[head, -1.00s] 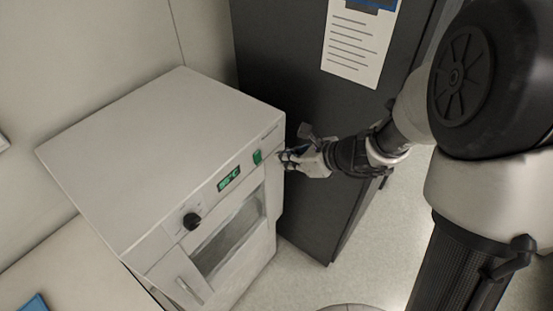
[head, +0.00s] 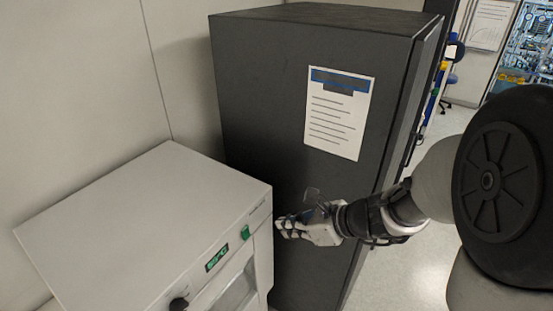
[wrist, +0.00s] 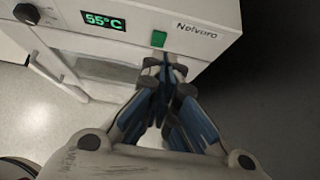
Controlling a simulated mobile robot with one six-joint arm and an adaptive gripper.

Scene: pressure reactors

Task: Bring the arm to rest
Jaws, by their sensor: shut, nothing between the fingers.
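My gripper (head: 281,226) is shut and empty. In the head view it is just right of the front of a white oven-like unit (head: 150,215), in front of a dark cabinet. A small gap seems to lie between the fingertips and the unit. In the wrist view the closed fingers (wrist: 165,70) point toward the unit's front panel, just right of and below the green switch (wrist: 159,38). Whether the tips touch the panel there cannot be told. The green display (wrist: 104,21) reads 55°C.
A tall dark cabinet (head: 265,100) with a paper notice (head: 338,115) stands behind my arm. A black knob (wrist: 26,13) is at the unit's left. Pale floor (head: 400,275) is open at the right. Walls close off the left.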

